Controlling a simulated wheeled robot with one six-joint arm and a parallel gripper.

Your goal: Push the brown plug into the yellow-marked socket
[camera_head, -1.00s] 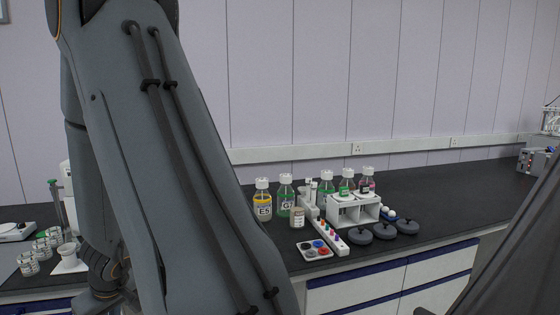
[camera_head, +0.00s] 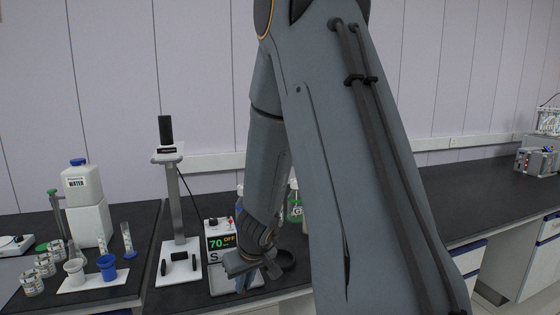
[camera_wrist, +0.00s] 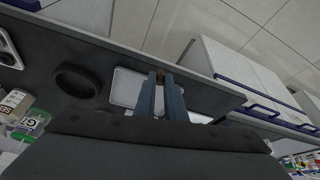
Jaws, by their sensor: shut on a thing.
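My gripper (camera_head: 246,282) hangs over the front of the bench in the head view, just in front of the device with the "70 OFF" display (camera_head: 221,242). In the wrist view, my gripper (camera_wrist: 161,78) is closed, with a small brown plug (camera_wrist: 161,72) between its fingertips. Only a little of the plug shows; the fingers hide the rest. Behind the fingertips in the wrist view is a pale plate (camera_wrist: 126,87). I cannot make out a yellow-marked socket in either view; my arm covers much of the bench in the head view.
A dark ring (camera_wrist: 77,82) lies beside the pale plate in the wrist view. A white stand (camera_head: 176,215) with a column is left of the display device. Further left are a water bottle (camera_head: 83,184) and a blue cup (camera_head: 107,267).

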